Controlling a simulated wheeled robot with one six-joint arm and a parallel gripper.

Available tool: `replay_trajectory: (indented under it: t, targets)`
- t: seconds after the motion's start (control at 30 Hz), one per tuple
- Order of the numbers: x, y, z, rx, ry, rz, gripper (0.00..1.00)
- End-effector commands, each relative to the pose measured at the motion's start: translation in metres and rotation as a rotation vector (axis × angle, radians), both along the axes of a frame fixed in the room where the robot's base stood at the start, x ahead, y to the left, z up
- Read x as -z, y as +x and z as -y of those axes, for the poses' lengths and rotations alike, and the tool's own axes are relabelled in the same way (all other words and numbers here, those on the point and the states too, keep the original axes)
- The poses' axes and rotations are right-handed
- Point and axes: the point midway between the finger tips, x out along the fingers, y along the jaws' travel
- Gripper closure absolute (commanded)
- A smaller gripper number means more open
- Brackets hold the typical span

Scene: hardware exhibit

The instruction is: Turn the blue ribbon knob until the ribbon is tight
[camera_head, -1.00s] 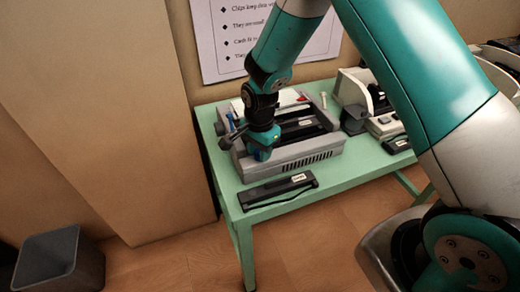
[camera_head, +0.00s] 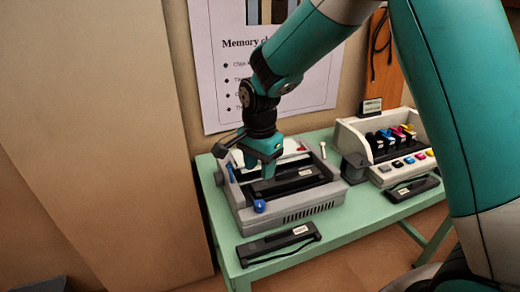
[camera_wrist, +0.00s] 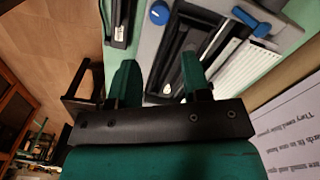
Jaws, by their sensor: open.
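A grey printer-like machine (camera_head: 310,207) stands on the green table. A round blue knob (camera_head: 260,206) sits on its near left corner; it also shows in the wrist view (camera_wrist: 159,12). A second blue part, like a lever (camera_head: 232,172), is on the machine's left side and shows in the wrist view too (camera_wrist: 250,22). A dark cartridge (camera_head: 305,182) lies inside the machine. My gripper (camera_head: 268,174) is open and empty above the machine, behind the knob and apart from it. In the wrist view my gripper (camera_wrist: 160,75) has its fingers spread. The ribbon's tightness cannot be seen.
A flat black cartridge (camera_head: 280,242) lies in front of the machine on the green table (camera_head: 345,208). A cream unit with coloured parts (camera_head: 350,135) and another black cartridge (camera_head: 412,188) are to the right. A wall poster (camera_head: 225,80) is behind.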

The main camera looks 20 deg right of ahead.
Motion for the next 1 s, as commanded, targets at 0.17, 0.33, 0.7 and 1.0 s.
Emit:
replay_trajectory:
  t: [0.17,0.33,0.7,1.0]
  targets:
    - [-0.035,0.001,0.000,0.001,0.001,0.004,0.56]
    - [-0.051,0.001,0.000,0.001,0.000,0.002,0.56]
    - [-0.055,0.000,0.000,0.000,0.000,0.000,0.56]
    - [-0.068,-0.020,-0.005,-0.152,0.031,0.013,0.56]
